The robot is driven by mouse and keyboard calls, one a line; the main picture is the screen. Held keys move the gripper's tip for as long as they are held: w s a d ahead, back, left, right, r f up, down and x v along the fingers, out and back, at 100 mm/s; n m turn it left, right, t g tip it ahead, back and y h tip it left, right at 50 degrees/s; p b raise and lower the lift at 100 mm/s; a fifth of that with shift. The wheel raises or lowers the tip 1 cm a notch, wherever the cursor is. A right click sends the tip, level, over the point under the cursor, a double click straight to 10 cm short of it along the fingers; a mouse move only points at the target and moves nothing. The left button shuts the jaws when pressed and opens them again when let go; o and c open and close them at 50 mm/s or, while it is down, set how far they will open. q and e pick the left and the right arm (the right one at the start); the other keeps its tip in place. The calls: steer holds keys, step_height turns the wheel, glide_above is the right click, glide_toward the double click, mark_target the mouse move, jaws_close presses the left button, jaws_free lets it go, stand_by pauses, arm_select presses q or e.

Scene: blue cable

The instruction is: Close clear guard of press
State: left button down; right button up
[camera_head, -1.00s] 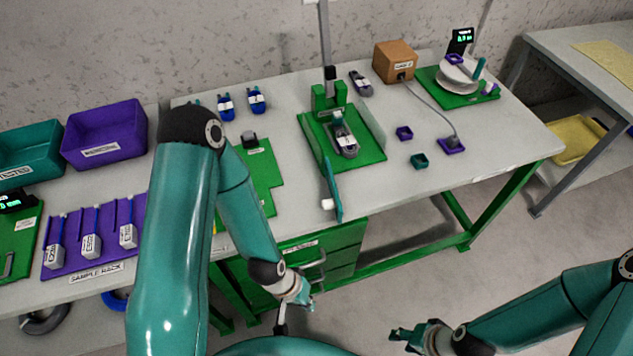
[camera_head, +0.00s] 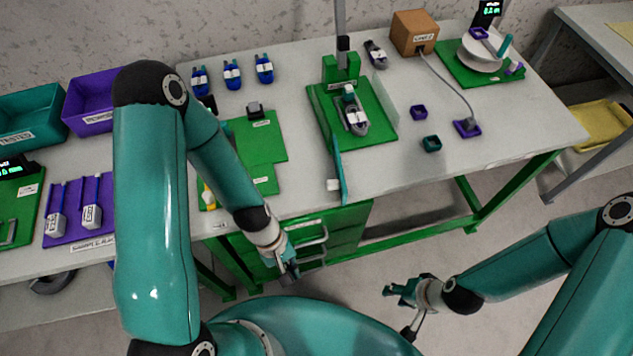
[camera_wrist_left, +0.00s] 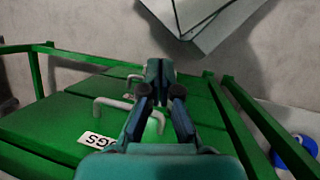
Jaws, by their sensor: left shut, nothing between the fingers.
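The press (camera_head: 343,68) stands on a green base at the back middle of the table, with a grey and teal piece on it. Its guard (camera_head: 341,170) shows as a thin teal-edged panel with a white handle (camera_head: 333,185). It stands swung out from the base's left side toward the table's front edge. A clear panel stands along the base's right side. My left gripper (camera_head: 290,274) is shut and empty, low in front of the green drawers, apart from the guard; its fingers show in the left wrist view (camera_wrist_left: 162,72). My right gripper (camera_head: 396,292) looks open and empty, away from the table.
Green drawers with grey handles (camera_head: 312,240) hang under the table below the guard. A green fixture plate (camera_head: 262,145) lies left of the press. A purple cup (camera_head: 418,112) and a teal cup (camera_head: 431,144) sit to its right. The table's front right is clear.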

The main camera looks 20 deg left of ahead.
arm_select(q)
steer(key=w+a+r+n+t+h+b, duration=0.1)
steer(key=w+a+r+n+t, duration=0.15)
steer(key=w+r+n, duration=0.35)
steer(key=w+a+r+n+t+h+b, duration=0.15)
steer(key=a+r+n, duration=0.25)
steer(key=r, duration=0.5)
steer(key=w+a+r+n+t+h, duration=0.1)
steer(key=w+a+r+n+t, duration=0.15)
steer(key=w+r+n, duration=0.35)
steer(key=shift+m+g, duration=0.3)
steer(key=shift+g, duration=0.15)
steer(key=x, duration=0.2)
steer(key=s+b+x, duration=0.1)
steer(key=x, duration=0.1)
steer(key=b+x, duration=0.1)
steer(key=x, duration=0.2)
steer(key=shift+s+d, duration=0.25)
steer(key=shift+d, duration=0.1)
steer(key=d, duration=0.1)
steer(key=w+d, duration=0.1)
steer(key=d, duration=0.1)
steer(key=shift+w+f, duration=0.2)
steer(key=shift+w, duration=0.1)
steer(key=shift+w+d, duration=0.25)
steer(key=shift+d, duration=0.25)
